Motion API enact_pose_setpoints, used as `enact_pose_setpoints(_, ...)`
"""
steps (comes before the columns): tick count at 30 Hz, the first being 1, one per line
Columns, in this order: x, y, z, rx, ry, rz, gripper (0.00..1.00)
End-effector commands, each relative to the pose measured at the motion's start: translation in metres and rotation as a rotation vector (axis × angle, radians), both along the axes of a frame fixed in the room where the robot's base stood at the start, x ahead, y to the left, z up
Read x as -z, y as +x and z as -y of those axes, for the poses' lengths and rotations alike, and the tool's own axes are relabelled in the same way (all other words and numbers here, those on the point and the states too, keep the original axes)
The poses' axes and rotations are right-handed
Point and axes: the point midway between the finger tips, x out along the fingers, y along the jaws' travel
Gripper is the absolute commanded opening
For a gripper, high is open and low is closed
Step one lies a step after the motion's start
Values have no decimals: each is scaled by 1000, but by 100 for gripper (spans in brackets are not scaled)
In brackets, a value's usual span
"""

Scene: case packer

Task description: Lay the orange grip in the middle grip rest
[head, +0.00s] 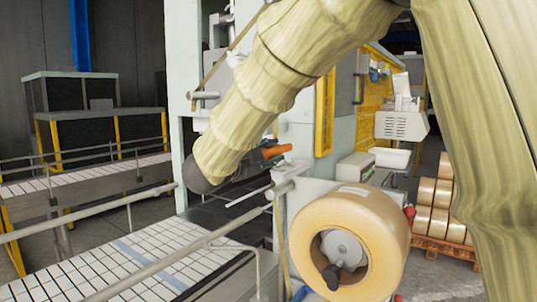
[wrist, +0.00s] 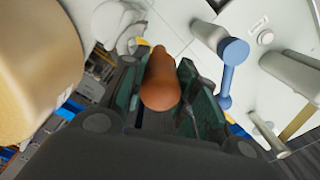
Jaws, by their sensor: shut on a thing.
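The orange grip (wrist: 161,85) lies between the fingers of my gripper (wrist: 165,100) in the wrist view, its rounded end towards the camera. In the head view my gripper (head: 250,165) is at the end of my arm, in front of the pale machine, and the orange grip (head: 277,151) sticks out to the right of it. My gripper is shut on the grip and holds it in the air. I cannot make out a grip rest for certain in either view; my arm hides part of the machine.
A large tan tape roll (head: 383,235) on a grey hub stands just right of and below my gripper. A conveyor (head: 130,262) with a metal rail runs at lower left. A blue-ended lever (wrist: 233,52) is close to the gripper in the wrist view. Stacked rolls (head: 433,205) stand at right.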

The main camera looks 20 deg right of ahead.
Motion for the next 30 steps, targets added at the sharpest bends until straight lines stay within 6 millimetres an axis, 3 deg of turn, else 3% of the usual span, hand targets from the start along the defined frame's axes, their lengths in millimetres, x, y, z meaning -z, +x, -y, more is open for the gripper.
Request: enact_pose_setpoints(30,26,-2,-2,-2,-4,2,0)
